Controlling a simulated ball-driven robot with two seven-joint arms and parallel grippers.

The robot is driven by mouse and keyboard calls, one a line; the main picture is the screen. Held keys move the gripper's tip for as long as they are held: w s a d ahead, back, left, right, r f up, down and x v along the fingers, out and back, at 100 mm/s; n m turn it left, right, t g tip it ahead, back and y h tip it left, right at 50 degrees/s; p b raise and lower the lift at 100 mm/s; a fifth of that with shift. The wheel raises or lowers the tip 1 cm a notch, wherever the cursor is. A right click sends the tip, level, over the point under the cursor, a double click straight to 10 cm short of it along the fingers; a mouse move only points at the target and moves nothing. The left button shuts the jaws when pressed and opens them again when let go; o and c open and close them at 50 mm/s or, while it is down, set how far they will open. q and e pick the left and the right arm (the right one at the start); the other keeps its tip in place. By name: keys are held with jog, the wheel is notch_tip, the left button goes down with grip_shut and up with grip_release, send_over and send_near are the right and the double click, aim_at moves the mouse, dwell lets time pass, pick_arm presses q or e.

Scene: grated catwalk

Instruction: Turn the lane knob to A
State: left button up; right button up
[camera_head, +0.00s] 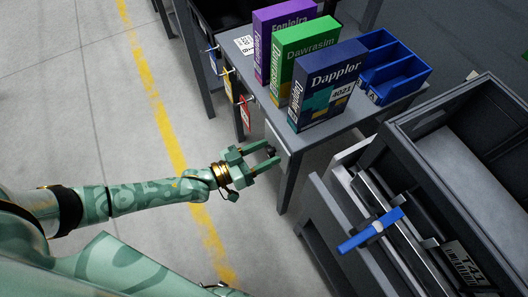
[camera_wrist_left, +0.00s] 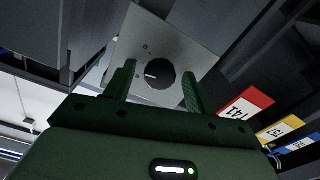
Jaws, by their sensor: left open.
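A dark round knob (camera_wrist_left: 160,74) sits on a grey plate (camera_wrist_left: 178,40) in the left wrist view. A short white mark shows on the knob's left side in that view. Small markings stand on the plate beside the knob, too small to read surely. In the head view the plate (camera_head: 282,138) is fixed at the table's near edge, with the knob mostly hidden by my fingers. My left gripper (camera_head: 273,153) is open, its fingers pointing at the plate. In the left wrist view its fingers lie on either side of the knob; I cannot tell if they touch it.
Purple, green and navy boxes (camera_head: 326,85) stand on the grey table (camera_head: 350,122) beside a blue divided bin (camera_head: 405,78). Red, yellow and blue tags (camera_head: 245,112) hang at its left side. An open grey drawer unit with a blue handle (camera_head: 370,230) is at right. Floor at left is clear.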

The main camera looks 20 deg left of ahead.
pick_arm(q)
jog(key=c, duration=1)
